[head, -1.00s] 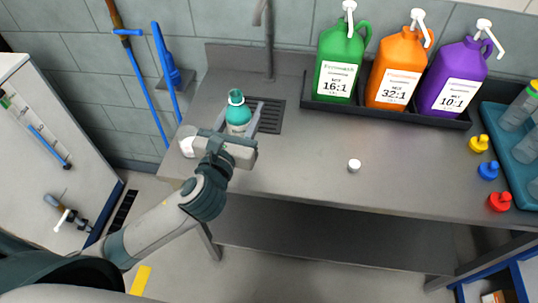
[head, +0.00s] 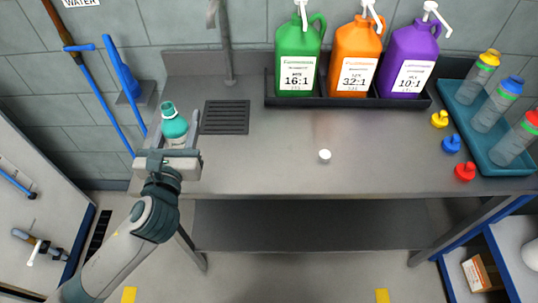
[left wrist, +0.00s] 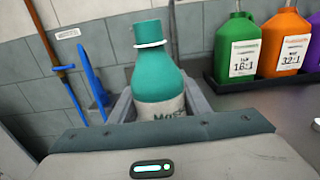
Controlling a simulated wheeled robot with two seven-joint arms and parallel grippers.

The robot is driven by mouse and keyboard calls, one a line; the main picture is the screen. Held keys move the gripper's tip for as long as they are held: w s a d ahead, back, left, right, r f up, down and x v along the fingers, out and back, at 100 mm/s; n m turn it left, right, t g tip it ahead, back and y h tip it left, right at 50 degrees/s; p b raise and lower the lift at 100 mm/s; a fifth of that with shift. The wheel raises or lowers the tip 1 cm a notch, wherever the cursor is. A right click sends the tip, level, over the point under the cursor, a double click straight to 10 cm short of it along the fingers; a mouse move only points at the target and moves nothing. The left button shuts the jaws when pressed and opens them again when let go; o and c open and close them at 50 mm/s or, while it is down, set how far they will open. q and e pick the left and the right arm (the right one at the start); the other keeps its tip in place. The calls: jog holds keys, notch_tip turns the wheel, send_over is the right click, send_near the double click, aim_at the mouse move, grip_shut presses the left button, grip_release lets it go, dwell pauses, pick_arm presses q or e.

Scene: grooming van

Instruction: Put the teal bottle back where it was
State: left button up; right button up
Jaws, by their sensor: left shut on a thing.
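The teal bottle (head: 174,122) has a teal cap, a white ring at its neck and a pale label. It is near the left end of the grey counter (head: 270,178), left of the dark drain grate (head: 225,117). My left gripper (head: 170,142) is shut on its lower part, with a finger on each side. In the left wrist view the bottle (left wrist: 158,75) stands roughly upright between the fingers. Its base is hidden by the gripper, so I cannot tell whether it touches the counter. My right gripper is not in view.
Green (head: 298,50), orange (head: 356,55) and purple (head: 411,55) pump jugs stand in a black tray at the back. A small white cap (head: 324,156) lies mid-counter. A teal tray (head: 489,150) holds clear bottles at right. A tap (head: 225,45) rises behind the grate.

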pick_arm(q)
jog(key=s+d+r+m+g+h+p, duration=0.1)
jog(key=d+h, duration=0.5)
jog(key=d, duration=0.6)
jog(key=s+d+r+m+g+h+p, duration=0.1)
jog(key=s+d+m+g+h, duration=0.3)
jog(key=d+m, duration=0.4)
jog(key=s+d+h+p, duration=0.1)
jog(key=d+h, duration=0.1)
jog(key=d, duration=0.2)
jog(key=shift+r+h, duration=0.3)
jog(key=shift+h, duration=0.1)
jog(key=w+f+p, duration=0.1)
jog(key=w+f, duration=0.2)
jog(key=w, duration=0.2)
jog(key=w+a+f, duration=0.1)
jog(key=w+f, duration=0.3)
jog(key=w, duration=0.2)
jog(key=shift+w+p, duration=0.3)
jog(key=shift+p, duration=0.05)
jog(key=shift+a, duration=0.1)
